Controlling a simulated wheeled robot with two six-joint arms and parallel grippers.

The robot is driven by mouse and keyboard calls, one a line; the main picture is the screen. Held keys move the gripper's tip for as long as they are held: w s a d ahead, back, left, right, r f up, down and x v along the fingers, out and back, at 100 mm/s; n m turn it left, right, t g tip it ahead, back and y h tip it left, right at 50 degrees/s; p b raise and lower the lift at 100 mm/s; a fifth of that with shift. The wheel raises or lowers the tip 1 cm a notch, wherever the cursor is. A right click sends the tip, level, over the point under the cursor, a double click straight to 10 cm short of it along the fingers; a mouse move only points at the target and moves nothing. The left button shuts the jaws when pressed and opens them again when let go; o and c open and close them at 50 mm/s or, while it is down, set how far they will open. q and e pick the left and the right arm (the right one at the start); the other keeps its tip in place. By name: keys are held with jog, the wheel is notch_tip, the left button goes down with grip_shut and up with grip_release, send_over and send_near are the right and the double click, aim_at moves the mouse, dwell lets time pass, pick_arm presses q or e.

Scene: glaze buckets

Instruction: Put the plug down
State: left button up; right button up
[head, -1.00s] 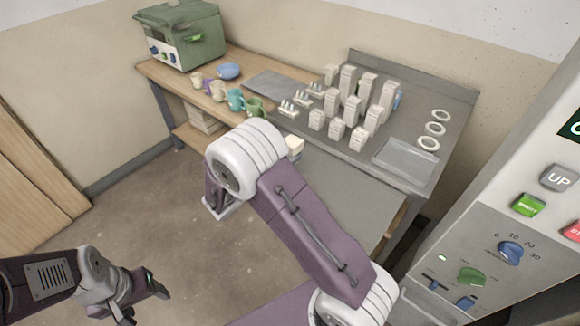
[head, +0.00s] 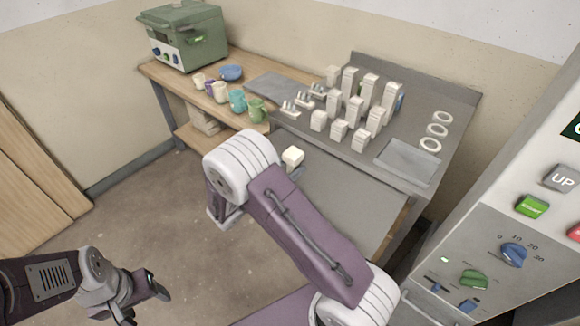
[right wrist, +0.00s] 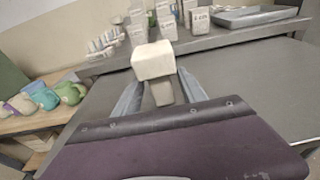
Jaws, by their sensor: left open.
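The plug is a cream block that shows in the head view (head: 292,157), just beyond my right arm, over the grey work surface. In the right wrist view the plug (right wrist: 153,60) sits at the tips of my right gripper (right wrist: 160,82), with one finger on each side and a grey piece below it. My right gripper is shut on it. I cannot tell whether the plug touches the surface. My left gripper (head: 146,302) is open and empty, low at the left over the floor.
The grey bench (head: 335,185) has clear room at its front. Several pale blocks (head: 350,85), a shallow tray (head: 408,162) and white rings (head: 436,130) stand behind. Mugs (head: 237,100) line the wooden table at left. A control panel (head: 500,240) stands at right.

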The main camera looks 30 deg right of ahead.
jog(key=v, duration=1.2)
